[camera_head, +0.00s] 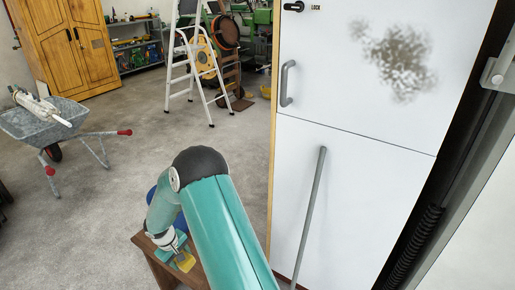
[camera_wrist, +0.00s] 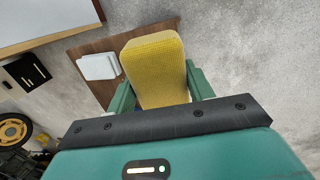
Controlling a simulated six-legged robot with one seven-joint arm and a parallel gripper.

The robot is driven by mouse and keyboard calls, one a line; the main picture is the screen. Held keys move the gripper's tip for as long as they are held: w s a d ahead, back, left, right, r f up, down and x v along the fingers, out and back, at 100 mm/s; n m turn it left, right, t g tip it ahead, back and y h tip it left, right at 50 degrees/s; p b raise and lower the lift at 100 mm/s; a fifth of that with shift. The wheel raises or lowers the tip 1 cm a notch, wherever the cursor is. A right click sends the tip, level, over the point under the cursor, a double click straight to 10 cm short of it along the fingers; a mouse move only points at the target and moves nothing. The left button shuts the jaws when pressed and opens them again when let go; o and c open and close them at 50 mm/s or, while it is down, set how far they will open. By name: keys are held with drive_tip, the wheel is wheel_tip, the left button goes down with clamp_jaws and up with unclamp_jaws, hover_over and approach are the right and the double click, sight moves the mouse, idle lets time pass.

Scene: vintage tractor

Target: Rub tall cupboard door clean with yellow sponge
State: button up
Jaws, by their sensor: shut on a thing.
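The tall cupboard (camera_head: 340,165) is white and stands at the right in the head view. Its upper door (camera_head: 335,75) is shut and has a grey-brown dirt smudge (camera_head: 398,60) on its upper right part. The yellow sponge (camera_wrist: 155,68) is held between the green fingers of my gripper (camera_wrist: 158,90) in the wrist view. In the head view my gripper is low in front, over a small brown wooden table, with a bit of the yellow sponge (camera_head: 185,262) showing. My arm hides part of the gripper there.
The small wooden table (camera_head: 150,259) is beside the cupboard's left edge; a white object (camera_wrist: 98,66) lies on it. A wheelbarrow (camera_head: 45,122), stepladder (camera_head: 193,60) and wooden cabinet (camera_head: 65,45) stand farther left. The floor between is clear.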

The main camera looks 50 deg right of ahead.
drive_tip(key=s+d+r+n+t+h, duration=0.3)
drive_tip(key=d+r+h, duration=0.5)
drive_tip(key=d+r, duration=1.8)
drive_tip(key=n+h, duration=0.2)
drive_tip(key=h, duration=0.6)
approach(344, 77)
drive_tip(key=shift+w+d+r, duration=0.1)
drive_tip(key=shift+d, duration=1.05)
drive_tip(key=shift+d+r, duration=0.1)
drive_tip(key=shift+d, duration=1)
drive_tip(key=shift+w+d, duration=0.2)
drive_tip(key=shift+d, duration=0.75)
